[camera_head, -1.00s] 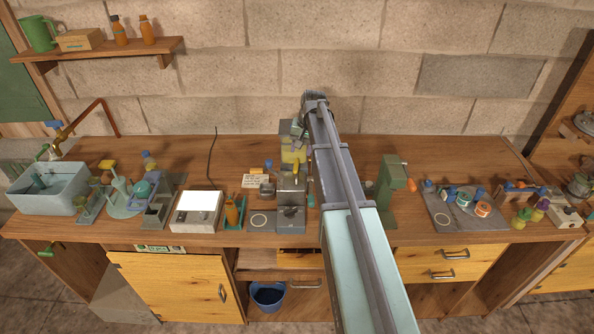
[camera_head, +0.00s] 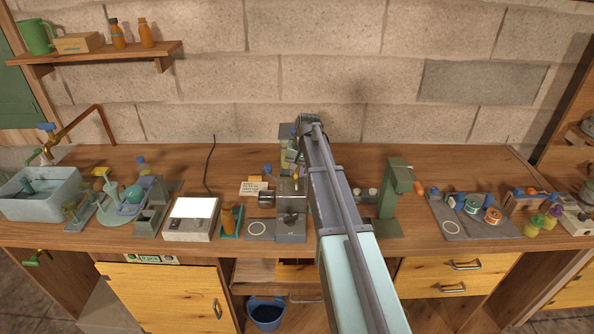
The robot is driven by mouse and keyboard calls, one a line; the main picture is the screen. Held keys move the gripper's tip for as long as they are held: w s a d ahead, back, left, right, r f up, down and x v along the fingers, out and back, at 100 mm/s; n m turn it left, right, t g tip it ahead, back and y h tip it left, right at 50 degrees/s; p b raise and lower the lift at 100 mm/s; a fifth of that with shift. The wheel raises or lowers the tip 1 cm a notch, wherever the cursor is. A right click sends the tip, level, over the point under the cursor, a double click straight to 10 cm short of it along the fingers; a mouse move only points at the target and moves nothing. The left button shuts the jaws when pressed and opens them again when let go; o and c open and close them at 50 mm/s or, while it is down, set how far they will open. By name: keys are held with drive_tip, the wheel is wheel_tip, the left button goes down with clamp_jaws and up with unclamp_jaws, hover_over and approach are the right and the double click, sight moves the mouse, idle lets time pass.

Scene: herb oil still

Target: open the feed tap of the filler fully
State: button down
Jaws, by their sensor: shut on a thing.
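The filler (camera_head: 291,212) is a grey block-shaped machine at the middle of the bench, with a yellowish upper part behind its front body. My arm comes in from the lower right and bends down behind the filler's top. My gripper (camera_head: 299,163) is small and partly hidden by my arm, at the upper rear right of the filler. It is shut at the feed tap there. The tap itself is mostly covered, so I cannot tell how far it is turned.
A white-topped box (camera_head: 191,217) and an orange bottle (camera_head: 231,217) stand left of the filler. A green press-like stand (camera_head: 392,190) is close on the right of my arm. A grey tray (camera_head: 470,222) with spools lies farther right. The back strip of bench is mostly clear.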

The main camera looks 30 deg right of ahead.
drive_tip(key=shift+d+n, duration=0.1)
drive_tip(key=shift+n, duration=0.6)
drive_tip(key=c, duration=1.1)
unclamp_jaws()
drive_tip(key=shift+o, duration=0.2)
wheel_tip(320, 180, up, 11)
drive_tip(key=s+d+p, duration=0.1)
drive_tip(key=d+p, duration=0.1)
drive_tip(key=p, duration=0.8)
drive_tip(key=shift+f+p, duration=0.2)
drive_tip(key=shift+p, duration=0.1)
